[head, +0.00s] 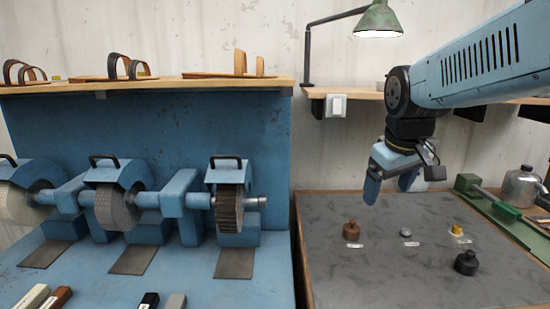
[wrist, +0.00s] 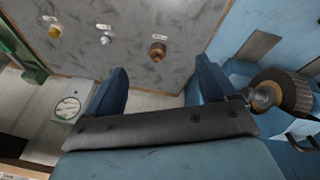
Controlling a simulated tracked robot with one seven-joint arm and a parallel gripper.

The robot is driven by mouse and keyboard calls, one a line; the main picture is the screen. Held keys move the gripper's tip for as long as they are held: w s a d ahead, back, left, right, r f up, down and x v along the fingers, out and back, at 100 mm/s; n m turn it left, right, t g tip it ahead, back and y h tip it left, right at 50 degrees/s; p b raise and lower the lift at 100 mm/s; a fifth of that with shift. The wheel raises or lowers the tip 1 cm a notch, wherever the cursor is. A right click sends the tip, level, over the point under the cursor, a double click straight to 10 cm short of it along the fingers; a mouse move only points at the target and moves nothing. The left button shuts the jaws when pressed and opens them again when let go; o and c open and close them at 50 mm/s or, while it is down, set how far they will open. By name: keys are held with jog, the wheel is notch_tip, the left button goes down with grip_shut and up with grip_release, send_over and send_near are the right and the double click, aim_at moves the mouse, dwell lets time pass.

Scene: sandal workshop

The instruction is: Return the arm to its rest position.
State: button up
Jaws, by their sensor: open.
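My arm (head: 468,66) reaches in from the right in the head view, with its end bent downward. My gripper (head: 388,184) hangs above the back part of the grey-topped bench (head: 385,279). Its two blue fingers are apart and nothing is between them. In the wrist view my gripper (wrist: 158,88) also shows open and empty, with the bench top (wrist: 130,15) beyond the fingers. The fingertips are clear of the small things on the bench.
The bench holds a brown weight (head: 351,230), a small grey knob (head: 406,232), a yellow piece (head: 456,230) and a black bottle (head: 466,263). A blue grinding machine (head: 130,205) stands left. A shelf (head: 150,86) with sandals and a green lamp (head: 379,19) are above.

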jog(key=s+m+t, duration=0.1)
jog(key=s+m, duration=0.3)
jog(key=s, duration=0.5)
jog(key=shift+d+f+t+y, duration=0.25)
jog(key=shift+f+t+y, duration=0.05)
jog(key=shift+t, duration=0.1)
